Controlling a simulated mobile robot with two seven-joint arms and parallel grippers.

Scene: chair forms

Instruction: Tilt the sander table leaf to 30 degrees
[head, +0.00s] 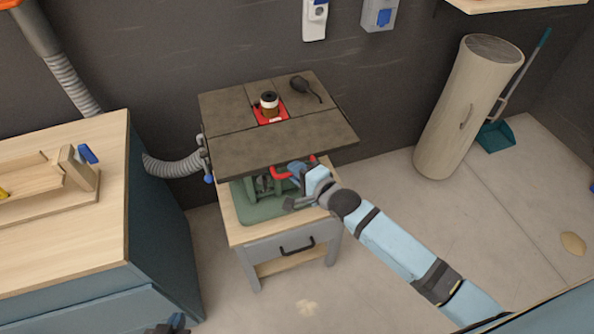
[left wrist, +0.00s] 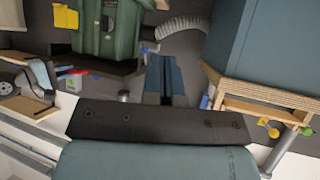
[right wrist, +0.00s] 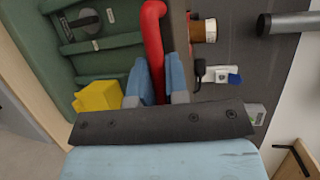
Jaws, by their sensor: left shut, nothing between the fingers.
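The sander table leaf (head: 240,146) is a dark slab on top of a green machine body (head: 252,212), in the middle of the head view. Its exact angle is hard to read from above. A red curved handle (head: 279,172) sits under its front edge and shows as a red bar in the right wrist view (right wrist: 153,30). My right gripper (head: 295,186) is at this handle, its blue fingers (right wrist: 157,80) on both sides of the bar and closed against it. My left gripper (head: 172,325) is low in the head view, away from the machine; its fingers (left wrist: 164,65) are together and empty.
A spindle (head: 269,100) in a red insert and a dark tool (head: 305,88) are on the top. A wood-topped workbench (head: 60,230) stands left, with a grey hose (head: 175,166) behind. A wooden cylinder (head: 466,110) stands right. Floor in front is mostly clear.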

